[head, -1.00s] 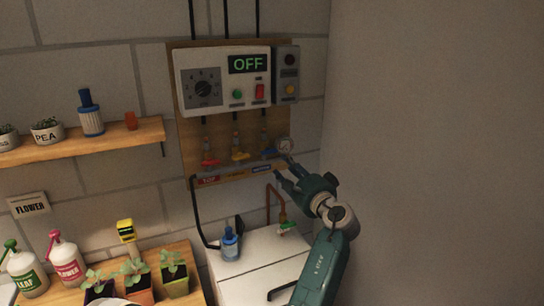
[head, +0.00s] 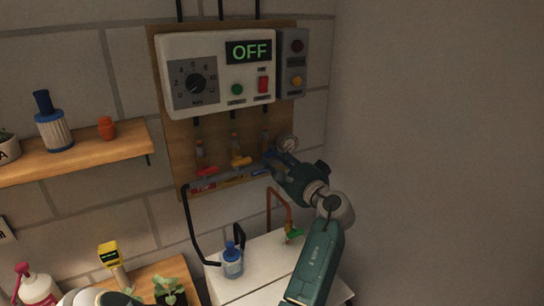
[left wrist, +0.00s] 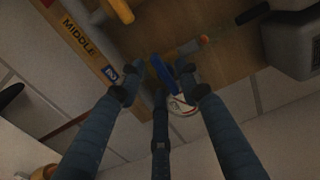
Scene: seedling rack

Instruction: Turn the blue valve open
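The blue valve's handle (left wrist: 159,69) shows in the left wrist view between the fingers of my left gripper (left wrist: 155,84). The fingers are apart, one on each side of the handle; I cannot tell whether they touch it. In the head view, my left gripper (head: 280,165) is at the board, right over the blue valve (head: 269,154), which it mostly hides. The red valve (head: 207,171) and the yellow valve (head: 241,162) are to its left. My right gripper is not in view.
A control box (head: 218,98) reading OFF hangs above the valves, with a round gauge (head: 288,142) near the gripper. A white cabinet (head: 262,262) below carries a blue bottle (head: 232,262). A shelf (head: 75,157) is at left; a bare wall (head: 440,150) is at right.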

